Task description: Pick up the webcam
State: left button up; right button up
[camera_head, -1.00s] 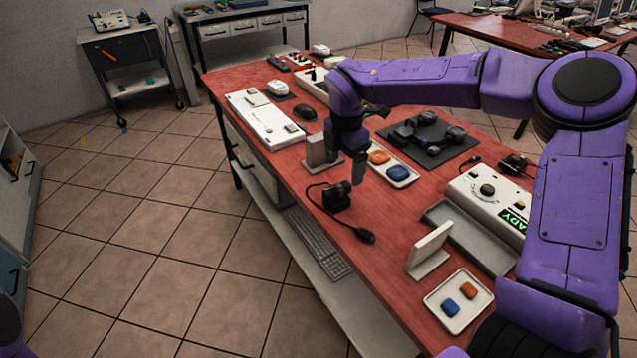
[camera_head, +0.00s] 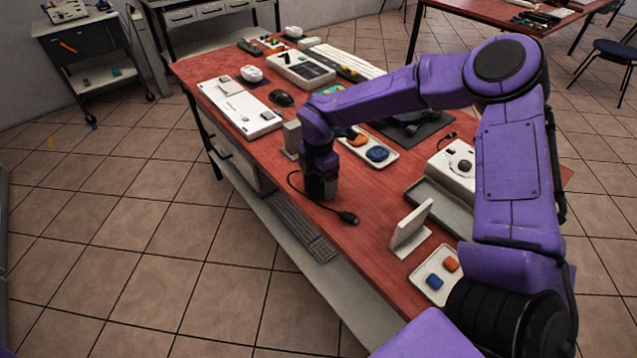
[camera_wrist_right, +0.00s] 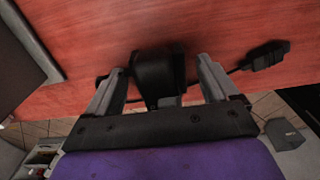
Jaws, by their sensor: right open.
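The webcam (camera_wrist_right: 158,72) is a small black block on the red table, seen in the right wrist view between the two fingers of my right gripper. Its thin black cable ends in a black plug (camera_wrist_right: 268,55), which also lies on the table in the head view (camera_head: 348,217). My right gripper (camera_head: 321,194) points down at the webcam, with a finger on each side. It is open, and I see gaps beside the webcam. In the head view the gripper mostly hides the webcam. My left gripper is not in view.
A grey upright stand (camera_head: 291,139) is close behind the gripper. A white angled stand (camera_head: 411,229) and trays with orange and blue pieces (camera_head: 435,271) are to the right. A black mouse (camera_head: 281,97) lies farther back. A keyboard (camera_head: 302,229) is on the lower shelf.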

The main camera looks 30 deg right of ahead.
jog(key=c, duration=1.2)
jog(key=shift+r, duration=0.1)
jog(key=shift+c, duration=0.2)
